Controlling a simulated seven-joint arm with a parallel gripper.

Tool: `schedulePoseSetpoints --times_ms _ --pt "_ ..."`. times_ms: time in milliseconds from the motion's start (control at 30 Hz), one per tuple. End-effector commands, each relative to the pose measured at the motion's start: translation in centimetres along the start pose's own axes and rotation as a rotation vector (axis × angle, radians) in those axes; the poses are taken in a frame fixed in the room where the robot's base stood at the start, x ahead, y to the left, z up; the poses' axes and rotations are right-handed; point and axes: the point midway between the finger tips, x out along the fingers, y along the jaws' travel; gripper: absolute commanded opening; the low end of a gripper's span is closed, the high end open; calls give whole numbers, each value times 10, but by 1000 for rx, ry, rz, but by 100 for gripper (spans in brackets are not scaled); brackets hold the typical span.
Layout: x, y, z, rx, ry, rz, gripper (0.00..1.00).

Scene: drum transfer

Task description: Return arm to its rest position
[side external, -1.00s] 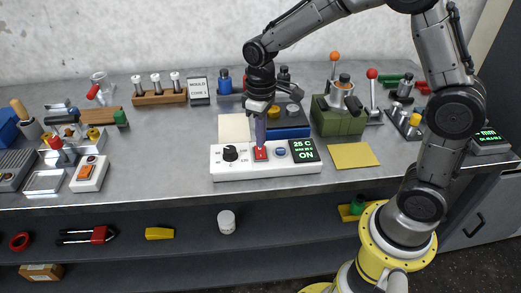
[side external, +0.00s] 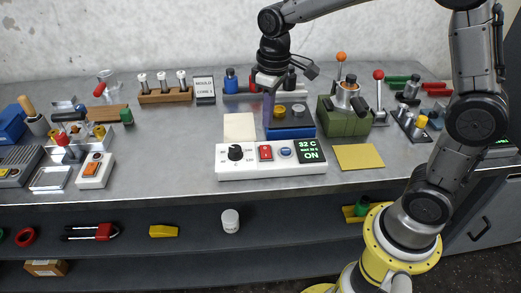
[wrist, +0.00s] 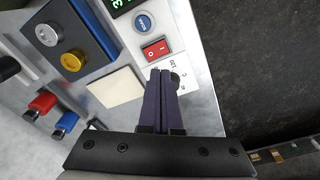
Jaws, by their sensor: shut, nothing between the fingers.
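My gripper (side external: 267,124) is shut and empty, its purple fingers pointing down above the white control box (side external: 228,171). The fingertips are apart from the red rocker switch (side external: 265,153). In the wrist view the shut fingertips (wrist: 160,73) overlap the box's knob end, and the red switch (wrist: 155,49) lies just beyond them. The box also has a black knob (side external: 235,152), a blue button (side external: 286,151) and a lit display (side external: 310,150) reading 32 C and ON. My arm arches up from its yellow base at the right.
Behind the box stand a blue block (side external: 291,130) with round caps, a cream pad (side external: 239,127) and a green machine (side external: 342,121). A yellow sheet (side external: 358,157) lies to the right. Levers with red and orange knobs stand behind. Bare bench lies left of the box.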

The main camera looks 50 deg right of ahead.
Motion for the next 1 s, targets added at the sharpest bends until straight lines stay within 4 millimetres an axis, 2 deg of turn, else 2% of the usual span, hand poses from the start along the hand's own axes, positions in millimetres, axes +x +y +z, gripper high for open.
schedulePoseSetpoints --times_ms 33,100,200,300,400,533,700,833,1000 --pt "-19 0 6 4 43 10 0" --pt "-44 -1 21 12 101 22 0" --pt "-73 -4 50 34 181 40 0" --pt "-93 -10 83 64 257 55 0" --pt "-104 -16 119 98 325 66 0" --pt "-103 -25 160 146 399 74 0" --pt "-84 -33 197 205 434 70 0" --pt "-70 -35 205 237 409 59 0" --pt "-71 -35 203 253 414 56 0"
